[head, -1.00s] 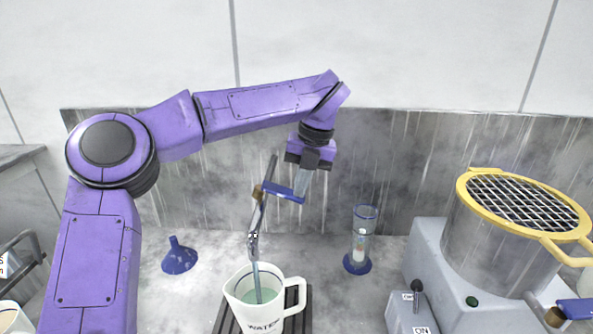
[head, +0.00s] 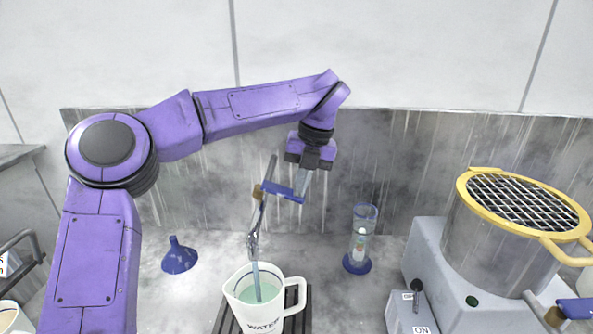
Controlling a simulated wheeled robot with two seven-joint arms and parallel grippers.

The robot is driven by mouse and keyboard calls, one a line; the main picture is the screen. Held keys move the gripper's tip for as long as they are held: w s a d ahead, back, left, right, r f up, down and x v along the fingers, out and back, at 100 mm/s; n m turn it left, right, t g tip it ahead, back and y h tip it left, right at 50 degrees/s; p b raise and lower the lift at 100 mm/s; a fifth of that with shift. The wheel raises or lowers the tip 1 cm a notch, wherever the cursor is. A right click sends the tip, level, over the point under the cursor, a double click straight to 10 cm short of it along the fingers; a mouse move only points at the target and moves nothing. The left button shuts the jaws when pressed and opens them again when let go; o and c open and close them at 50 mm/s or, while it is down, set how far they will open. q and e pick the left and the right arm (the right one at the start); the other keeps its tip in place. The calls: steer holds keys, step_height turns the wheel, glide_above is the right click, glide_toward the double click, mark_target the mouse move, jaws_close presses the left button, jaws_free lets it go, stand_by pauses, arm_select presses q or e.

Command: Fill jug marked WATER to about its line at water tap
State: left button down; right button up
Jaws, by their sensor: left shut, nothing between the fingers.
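The white jug marked WATER (head: 283,319) stands upright under the water tap (head: 253,241). A bluish stream runs from the spout into it, and pale green water (head: 265,293) shows inside, below the rim. Dark marks show on its inner wall; I cannot tell exactly how the water sits against the line. My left gripper (head: 262,190) is shut and empty, its brown tips at the tap's upright grey lever (head: 271,168). My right gripper (head: 556,315) shows only in part at the lower right edge; its jaws cannot be judged.
The jug stands on a dark slatted rack (head: 302,318). A blue funnel (head: 179,257) lies to the left, and a clear cylinder with a blue base (head: 357,263) stands to the right. A steel pot with a yellow rim (head: 485,237) and a switch box (head: 408,316) are at the right.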

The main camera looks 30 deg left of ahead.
arm_select(q)
steer(key=shift+r, duration=0.1)
steer(key=shift+r+p, duration=0.7)
steer(key=shift+p, duration=0.05)
steer(key=shift+r, duration=0.2)
steer(key=p+v, duration=0.4)
steer(key=v, duration=0.9)
steer(key=shift+a+r+p, duration=0.2)
steer(key=shift+r+p, duration=0.2)
